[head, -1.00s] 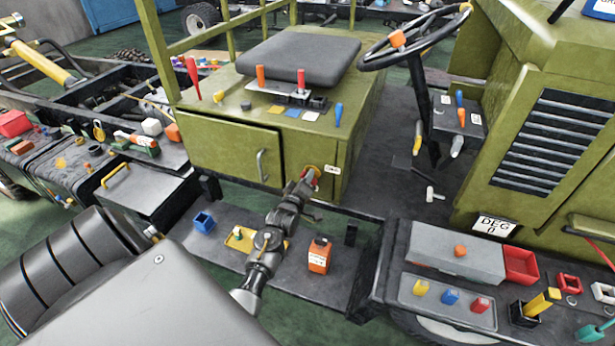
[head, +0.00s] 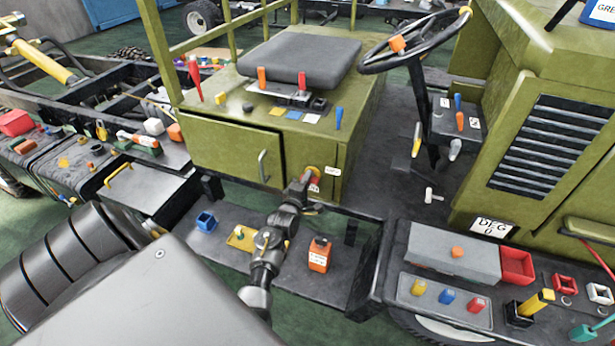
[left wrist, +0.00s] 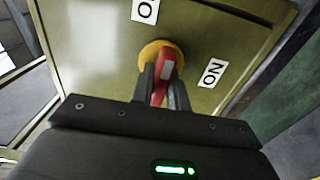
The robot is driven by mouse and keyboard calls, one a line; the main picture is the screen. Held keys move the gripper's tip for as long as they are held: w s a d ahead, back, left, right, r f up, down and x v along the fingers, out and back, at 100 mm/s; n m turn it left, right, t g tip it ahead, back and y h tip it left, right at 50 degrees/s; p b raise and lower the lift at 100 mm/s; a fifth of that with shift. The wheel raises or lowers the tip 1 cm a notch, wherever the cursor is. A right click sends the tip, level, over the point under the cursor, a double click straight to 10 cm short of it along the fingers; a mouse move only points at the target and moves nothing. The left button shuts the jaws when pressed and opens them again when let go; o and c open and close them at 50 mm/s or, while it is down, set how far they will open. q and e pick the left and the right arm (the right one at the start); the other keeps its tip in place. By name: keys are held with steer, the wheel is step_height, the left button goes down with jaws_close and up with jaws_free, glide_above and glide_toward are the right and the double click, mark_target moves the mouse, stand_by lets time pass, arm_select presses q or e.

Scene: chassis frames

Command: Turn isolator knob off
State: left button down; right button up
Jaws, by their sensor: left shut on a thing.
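The isolator knob is a red handle (left wrist: 164,78) on a round yellow base (left wrist: 152,55), mounted on the green box (head: 345,150) under the seat. In the left wrist view the red handle stands between the two dark fingers of my left gripper (left wrist: 163,90), which is shut on it. A white "ON" label (left wrist: 212,73) is right of the knob, and a label showing "O" (left wrist: 145,10) is above it, partly cut off. In the head view my left gripper (head: 308,180) covers most of the knob. My right gripper is not in view.
A cabinet door with a handle (head: 263,166) is left of the knob. The steering wheel (head: 415,40) stands at the upper right.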

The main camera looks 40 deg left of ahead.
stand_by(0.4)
arm_select(q)
steer(key=c, duration=1.4)
jaws_free()
steer(key=shift+s+d+f, duration=0.1)
steer(key=shift+s, duration=0.2)
steer(key=b+v, duration=0.2)
steer(key=v, duration=0.8)
steer(key=shift+d, duration=0.15)
